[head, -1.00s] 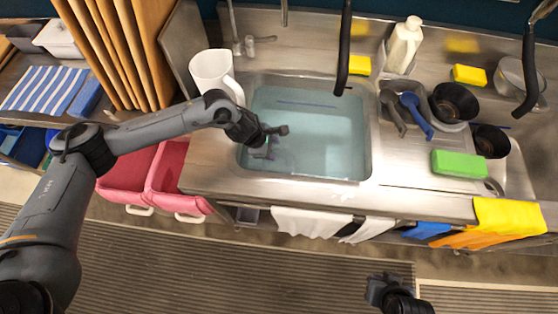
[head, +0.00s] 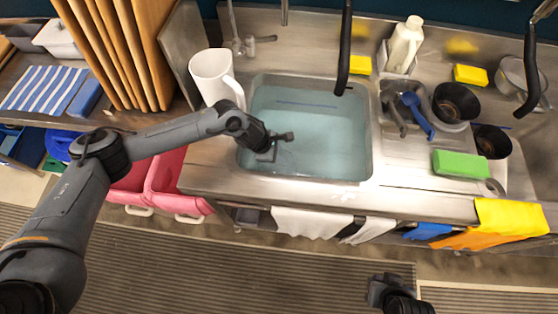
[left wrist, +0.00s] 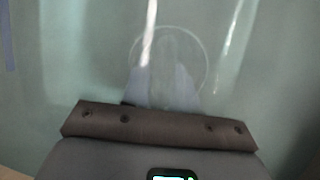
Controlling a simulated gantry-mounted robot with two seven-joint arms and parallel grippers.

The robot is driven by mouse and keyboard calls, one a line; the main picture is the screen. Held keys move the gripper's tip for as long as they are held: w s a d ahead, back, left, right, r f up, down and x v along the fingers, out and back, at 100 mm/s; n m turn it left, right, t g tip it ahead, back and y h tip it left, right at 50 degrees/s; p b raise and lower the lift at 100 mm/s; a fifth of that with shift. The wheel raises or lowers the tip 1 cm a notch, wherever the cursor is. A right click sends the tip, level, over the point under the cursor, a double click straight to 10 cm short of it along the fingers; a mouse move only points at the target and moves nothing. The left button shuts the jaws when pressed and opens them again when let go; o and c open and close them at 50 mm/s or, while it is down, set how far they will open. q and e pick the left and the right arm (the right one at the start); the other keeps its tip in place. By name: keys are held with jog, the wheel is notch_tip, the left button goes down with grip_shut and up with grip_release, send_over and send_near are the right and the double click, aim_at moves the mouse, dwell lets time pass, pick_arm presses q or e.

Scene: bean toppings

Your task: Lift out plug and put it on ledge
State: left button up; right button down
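The sink basin (head: 358,172) holds cloudy blue-green water. My left gripper (head: 278,148) is at the basin's left side, reaching down to the water. In the left wrist view, a faint pale round outline (left wrist: 197,50), which looks like the plug, shows through the water just beyond my gripper's dark body. Pale bluish shapes (left wrist: 180,92) that may be my fingers overlap its lower part. Whether they touch or grip it is unclear. The metal ledge (head: 215,150) surrounds the basin. My right gripper (head: 385,286) is low in the head view, over the floor, away from the sink.
A white pitcher (head: 212,75) stands left of the basin, close to my left arm. A black hanging hose (head: 344,50) is above the basin's back. Utensils, black pans (head: 455,102), a white bottle (head: 404,45) and a green sponge (head: 460,164) crowd the right. The front ledge is clear.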

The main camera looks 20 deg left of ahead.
pick_arm(q)
grip_shut()
notch_tip(320, 180, up, 18)
jog(key=p, duration=0.5)
jog(key=shift+p, duration=0.4)
jog(key=shift+r, duration=0.1)
dwell(0.3)
notch_tip(320, 180, up, 9)
jog(key=p, duration=0.5)
jog(key=shift+f, duration=0.2)
jog(key=shift+s, duration=0.1)
